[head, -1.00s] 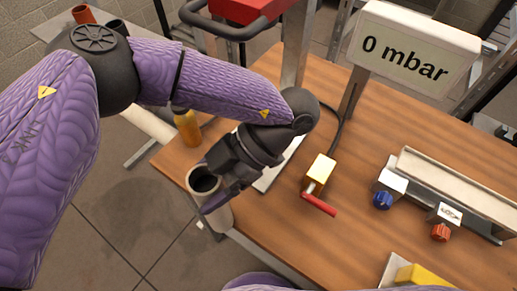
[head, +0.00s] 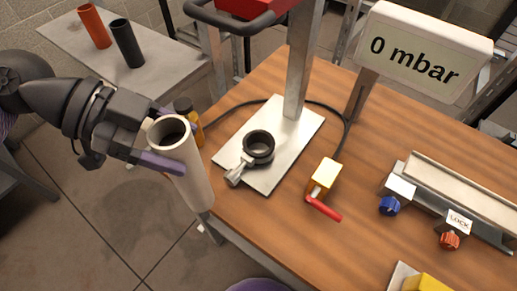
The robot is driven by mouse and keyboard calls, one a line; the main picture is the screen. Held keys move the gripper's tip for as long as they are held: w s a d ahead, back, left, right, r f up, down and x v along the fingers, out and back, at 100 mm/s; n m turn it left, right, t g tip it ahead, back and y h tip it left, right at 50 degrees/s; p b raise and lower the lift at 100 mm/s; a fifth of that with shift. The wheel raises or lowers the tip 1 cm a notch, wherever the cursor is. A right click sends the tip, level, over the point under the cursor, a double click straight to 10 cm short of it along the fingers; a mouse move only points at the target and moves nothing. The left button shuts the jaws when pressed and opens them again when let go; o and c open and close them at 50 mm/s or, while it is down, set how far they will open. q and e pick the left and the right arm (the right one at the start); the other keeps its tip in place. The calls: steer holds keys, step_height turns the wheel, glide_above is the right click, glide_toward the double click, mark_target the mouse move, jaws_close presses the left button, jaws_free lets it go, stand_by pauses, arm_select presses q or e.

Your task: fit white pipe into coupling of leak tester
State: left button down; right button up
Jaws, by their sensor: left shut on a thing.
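The white pipe (head: 190,180) is upright with a slight tilt, its open dark top end facing up. My left gripper (head: 165,150) is shut around the pipe near its top and holds it beside the left edge of the wooden table. The coupling of the leak tester (head: 258,149) is a black ring with a metal clamp lever, on a light metal plate (head: 290,128). The ring's opening faces up and looks empty. The pipe is apart from it, to its left. My right gripper is not in view.
A yellow valve block (head: 325,173) with a red handle stands right of the plate. The pressure display (head: 418,55) reads 0 mbar. An orange bottle (head: 188,122) is behind the pipe. Orange (head: 94,26) and black (head: 127,43) pipes stand on a back-left table. A rail fixture (head: 455,205) lies right.

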arm_select(q)
steer(key=w+d+b, duration=0.1)
steer(key=w+d, duration=1)
steer(key=w, duration=0.4)
step_height(320, 180, down, 7)
steer(key=b, duration=0.2)
steer(key=shift+s+a, duration=0.2)
steer(key=shift+a, duration=0.15)
jaws_free()
steer(key=p+v, duration=0.1)
steer(key=v, duration=1.1)
steer(key=shift+s+r+p, duration=0.15)
steer(key=shift+p, duration=0.25)
